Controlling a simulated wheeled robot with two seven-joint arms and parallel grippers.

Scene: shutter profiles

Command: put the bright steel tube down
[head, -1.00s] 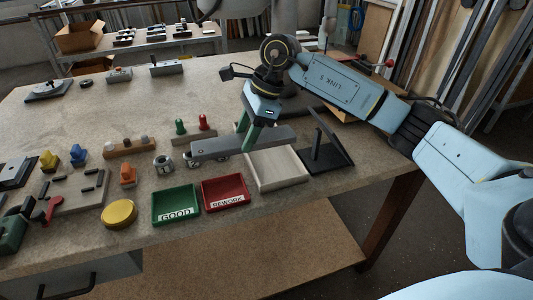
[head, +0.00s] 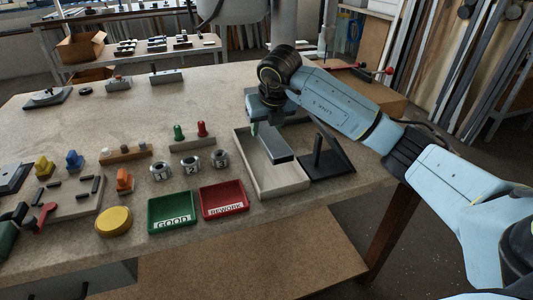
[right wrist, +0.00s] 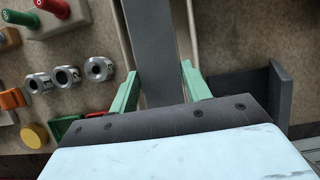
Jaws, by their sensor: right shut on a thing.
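My right gripper (head: 268,122) is shut on a long grey tube (head: 275,146); its surface looks dull grey rather than bright. The tube points toward the near side over the pale open tray (head: 301,184). I cannot tell whether it touches the tray floor or hangs just above it. In the right wrist view the tube (right wrist: 160,45) runs between the two green fingers of the gripper (right wrist: 161,78), and pale tray walls show on both sides. My left gripper is not in view.
A black stand (head: 325,163) is close right of the tray. Left of it are the red REWORK tray (head: 223,199), green GOOD tray (head: 172,212), three numbered rings (head: 191,165) and red and green pegs (head: 202,130). The table behind is mostly clear.

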